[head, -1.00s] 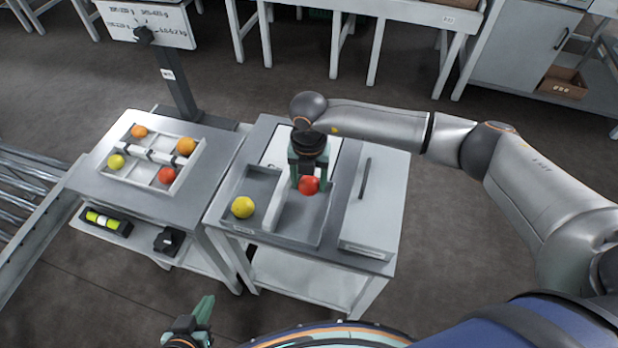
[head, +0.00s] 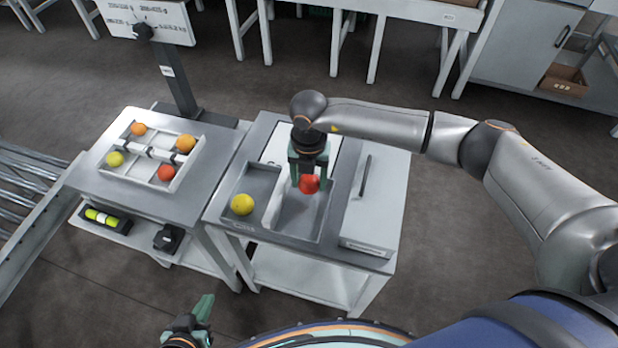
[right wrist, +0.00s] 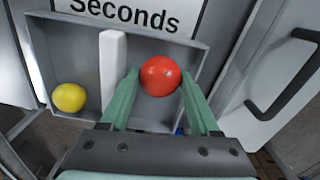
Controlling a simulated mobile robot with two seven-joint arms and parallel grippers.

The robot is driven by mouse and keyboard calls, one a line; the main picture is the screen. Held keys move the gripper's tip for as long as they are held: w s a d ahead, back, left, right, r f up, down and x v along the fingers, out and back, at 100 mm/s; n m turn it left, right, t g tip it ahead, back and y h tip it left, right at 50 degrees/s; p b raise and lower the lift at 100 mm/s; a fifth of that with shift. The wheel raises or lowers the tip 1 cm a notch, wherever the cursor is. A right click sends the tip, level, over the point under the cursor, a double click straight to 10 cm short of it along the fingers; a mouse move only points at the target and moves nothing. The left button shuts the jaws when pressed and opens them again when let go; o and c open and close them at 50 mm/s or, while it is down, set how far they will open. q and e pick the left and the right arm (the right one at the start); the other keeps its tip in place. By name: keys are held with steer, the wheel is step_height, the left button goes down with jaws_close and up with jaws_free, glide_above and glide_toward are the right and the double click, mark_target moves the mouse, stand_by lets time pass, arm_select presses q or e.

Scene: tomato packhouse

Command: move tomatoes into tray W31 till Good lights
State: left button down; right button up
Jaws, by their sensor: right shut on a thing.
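My right gripper (head: 308,180) is shut on a red tomato (right wrist: 160,76), holding it over the right compartment of a grey two-part bin (head: 268,232). A yellow tomato (head: 242,205) lies in that bin's left compartment, and it also shows in the right wrist view (right wrist: 69,98). On the left bench, a pale divided tray (head: 158,184) holds two orange tomatoes (head: 138,129), a yellow-green one (head: 115,159) and a red one (head: 166,173). Its label cannot be read. My left gripper (head: 196,322) is low at the bottom edge, away from both benches; its jaw opening is unclear.
A "Seconds" sign (right wrist: 135,14) stands behind the bin. A post with a display board (head: 150,22) rises behind the divided tray; its small text is unreadable. A grey box with a dark handle (head: 375,215) is right of the bin. A roller conveyor (head: 25,190) is far left.

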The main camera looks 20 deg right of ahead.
steer(key=shift+f+b, duration=0.3)
steer(key=shift+f, duration=0.15)
stand_by(0.4)
steer(key=o, duration=1)
steer(key=c, duration=0.3)
steer(key=shift+c, duration=0.2)
steer(key=shift+r+p, duration=2.85)
steer(key=shift+r, duration=0.75)
steer(key=shift+f, duration=0.1)
